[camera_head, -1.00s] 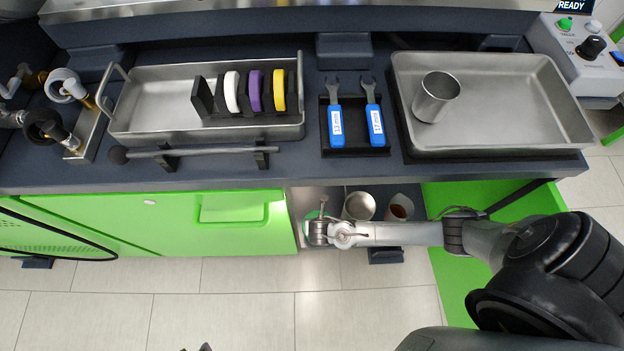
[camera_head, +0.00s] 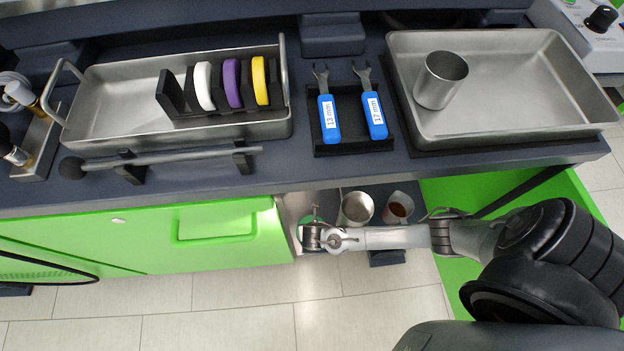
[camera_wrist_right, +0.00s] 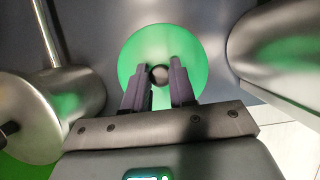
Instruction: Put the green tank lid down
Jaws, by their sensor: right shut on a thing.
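The green tank lid (camera_wrist_right: 158,43) is a round disc with a dark knob in the middle, in the right wrist view. My right gripper (camera_wrist_right: 158,68) is shut on the knob of the lid, its two fingers on either side of it. In the head view a small part of the green lid (camera_head: 304,227) shows beside my right gripper (camera_head: 311,236), at the open compartment below the bench top. Whether the lid touches the surface beneath it cannot be told. My left gripper is not in view.
Metal cylinders stand close on the left (camera_wrist_right: 60,105) and right (camera_wrist_right: 285,50) in the wrist view. The bench edge (camera_head: 330,178) overhangs.

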